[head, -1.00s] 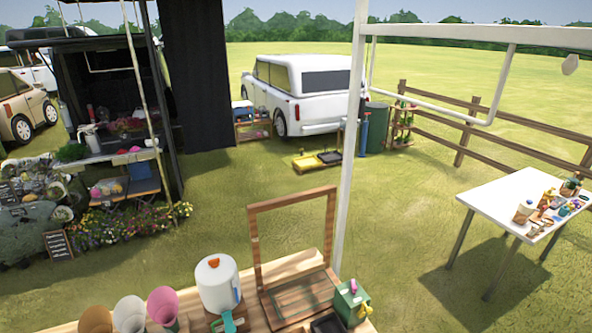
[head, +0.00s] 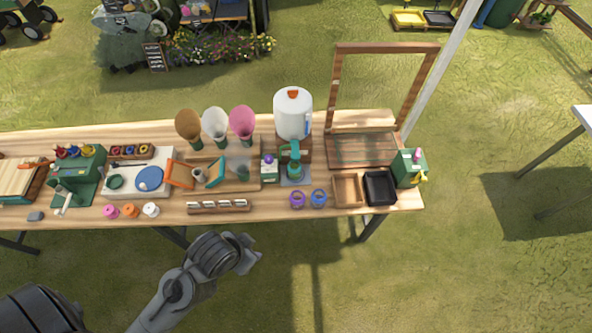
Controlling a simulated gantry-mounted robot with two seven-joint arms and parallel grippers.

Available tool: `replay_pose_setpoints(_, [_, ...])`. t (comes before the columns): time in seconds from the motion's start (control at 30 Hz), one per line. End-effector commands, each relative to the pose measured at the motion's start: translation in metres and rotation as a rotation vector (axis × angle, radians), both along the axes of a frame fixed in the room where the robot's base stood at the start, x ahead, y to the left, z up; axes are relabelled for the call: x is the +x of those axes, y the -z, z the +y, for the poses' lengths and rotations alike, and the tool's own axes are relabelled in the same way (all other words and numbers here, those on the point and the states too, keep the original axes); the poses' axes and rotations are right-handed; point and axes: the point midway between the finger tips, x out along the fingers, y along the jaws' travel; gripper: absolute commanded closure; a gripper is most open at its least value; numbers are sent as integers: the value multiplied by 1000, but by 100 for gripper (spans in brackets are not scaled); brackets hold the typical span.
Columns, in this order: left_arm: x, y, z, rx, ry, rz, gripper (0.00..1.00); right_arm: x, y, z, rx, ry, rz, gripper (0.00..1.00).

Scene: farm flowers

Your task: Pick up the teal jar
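A teal jar-like vessel (head: 294,170) stands on a pale pad in front of the white dispenser, on the wooden table (head: 270,212). A green spout or handle is at its top, so I cannot tell where the jar ends and that part begins. My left gripper (head: 252,254) is off the table's front edge, below and left of the vessel and well apart from it. Its fingers are too small and dark to tell whether they are open. My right gripper is not in view.
The white dispenser (head: 293,114) stands behind the vessel. A green-and-white box (head: 269,169) is close on its left. Purple (head: 297,200) and blue (head: 319,198) rings lie in front. A wooden tray (head: 347,190) and black tray (head: 380,188) are to the right.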

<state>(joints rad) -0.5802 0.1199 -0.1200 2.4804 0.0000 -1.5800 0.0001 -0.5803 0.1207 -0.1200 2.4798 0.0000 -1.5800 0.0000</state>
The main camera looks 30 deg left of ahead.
Motion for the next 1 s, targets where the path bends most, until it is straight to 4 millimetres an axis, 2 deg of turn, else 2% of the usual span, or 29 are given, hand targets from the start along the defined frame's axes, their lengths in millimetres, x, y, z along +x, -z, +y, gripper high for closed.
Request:
replay_pose_setpoints(0.37, [0,0,0,0,0,0,64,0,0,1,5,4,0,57])
replay_pose_setpoints(0.67, [0,0,0,0,0,0,20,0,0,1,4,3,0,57])
replay_pose_setpoints(1.0, [0,0,0,0,0,0,20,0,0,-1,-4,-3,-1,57])
